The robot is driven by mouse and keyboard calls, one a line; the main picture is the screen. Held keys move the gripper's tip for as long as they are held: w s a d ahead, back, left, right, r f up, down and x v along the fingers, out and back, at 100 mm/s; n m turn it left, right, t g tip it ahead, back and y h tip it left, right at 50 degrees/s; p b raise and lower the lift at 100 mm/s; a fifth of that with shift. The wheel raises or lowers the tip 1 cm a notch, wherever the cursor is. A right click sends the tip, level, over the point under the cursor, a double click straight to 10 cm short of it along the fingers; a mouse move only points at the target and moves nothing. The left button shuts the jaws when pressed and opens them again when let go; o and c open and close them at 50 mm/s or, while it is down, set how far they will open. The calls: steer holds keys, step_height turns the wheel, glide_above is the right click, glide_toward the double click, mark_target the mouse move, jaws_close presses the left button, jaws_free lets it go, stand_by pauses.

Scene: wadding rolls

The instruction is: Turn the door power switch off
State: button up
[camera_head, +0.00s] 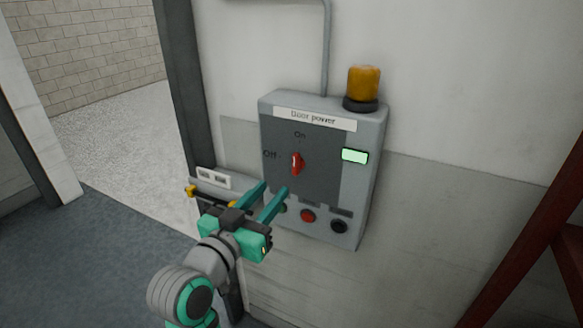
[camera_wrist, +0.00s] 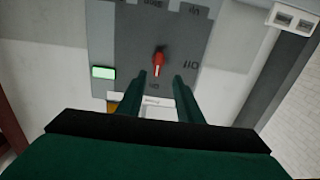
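The door power switch is a red rotary knob (camera_head: 296,163) on a grey control box (camera_head: 365,190) labelled "Door power". The knob stands upright, in line with the "On" mark above it; "Off" is to its left. The wrist view shows the panel upside down, with the red knob (camera_wrist: 158,63) just beyond the fingertips. My gripper (camera_head: 272,189) is open and empty, below and left of the knob in the head view. In the wrist view its two fingers (camera_wrist: 160,77) are apart, with the knob roughly centred between their lines. No contact is visible.
A green indicator (camera_head: 355,156) is lit right of the knob. Push buttons, including a red one (camera_head: 308,216), sit below it. An amber beacon (camera_head: 363,84) tops the box. A white socket plate (camera_head: 213,178) is at left. A dark red frame (camera_head: 530,245) stands at right.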

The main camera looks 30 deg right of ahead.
mark_target(294, 165)
steer(key=x, duration=1.1)
steer(key=shift+s+d+r, duration=0.15)
steer(key=shift+s+r, duration=0.05)
steer(key=shift+r, duration=0.1)
steer(key=c, duration=0.8)
